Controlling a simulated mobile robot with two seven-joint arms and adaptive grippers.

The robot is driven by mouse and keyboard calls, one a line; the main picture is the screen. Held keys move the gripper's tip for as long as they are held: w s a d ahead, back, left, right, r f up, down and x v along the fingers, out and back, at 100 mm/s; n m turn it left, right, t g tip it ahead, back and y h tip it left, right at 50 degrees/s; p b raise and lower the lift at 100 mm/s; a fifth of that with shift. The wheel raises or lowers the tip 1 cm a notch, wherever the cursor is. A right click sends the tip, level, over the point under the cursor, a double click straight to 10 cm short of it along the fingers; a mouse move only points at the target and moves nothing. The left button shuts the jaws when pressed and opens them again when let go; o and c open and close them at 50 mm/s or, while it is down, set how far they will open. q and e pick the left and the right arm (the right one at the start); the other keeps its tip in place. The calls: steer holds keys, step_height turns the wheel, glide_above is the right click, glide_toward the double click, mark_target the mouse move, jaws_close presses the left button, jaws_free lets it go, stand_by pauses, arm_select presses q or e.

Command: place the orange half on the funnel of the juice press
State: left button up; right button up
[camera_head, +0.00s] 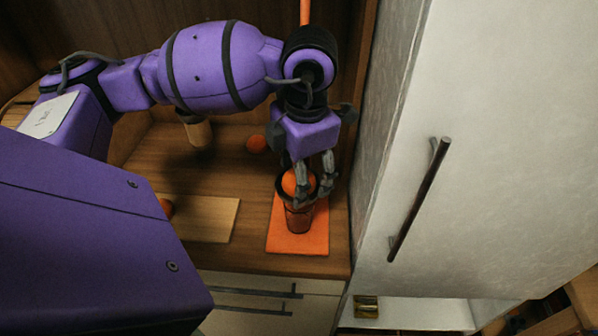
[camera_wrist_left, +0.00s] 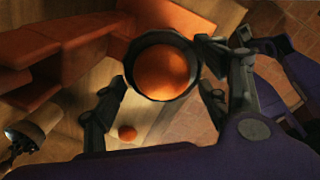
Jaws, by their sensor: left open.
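The juice press (camera_head: 298,219) stands on an orange mat as a reddish tumbler-like body with a dark funnel rim on top. The orange half (camera_head: 291,182) sits within the dark funnel ring; in the left wrist view the orange half (camera_wrist_left: 163,70) shows as a round orange shape surrounded by the funnel rim (camera_wrist_left: 133,60). My left gripper (camera_head: 313,192) is open, right at the funnel, its fingers partly hiding the press from the head. In the wrist view its fingers lie apart on both sides of the funnel. My right gripper is not in view.
The orange mat (camera_head: 285,244) lies near the counter's front edge. A cutting board (camera_head: 212,218) is to its left, with an orange piece (camera_head: 166,207) beside my arm. Another orange (camera_head: 256,144) lies behind. A pale cabinet door (camera_head: 480,130) closes off the right side.

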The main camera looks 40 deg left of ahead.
arm_select(q)
step_height(320, 180, up, 12)
steer(key=d, duration=0.1)
steer(key=shift+s+d+r, duration=0.15)
steer(key=shift+s+d, duration=0.05)
steer(key=shift+s, duration=0.05)
stand_by(0.4)
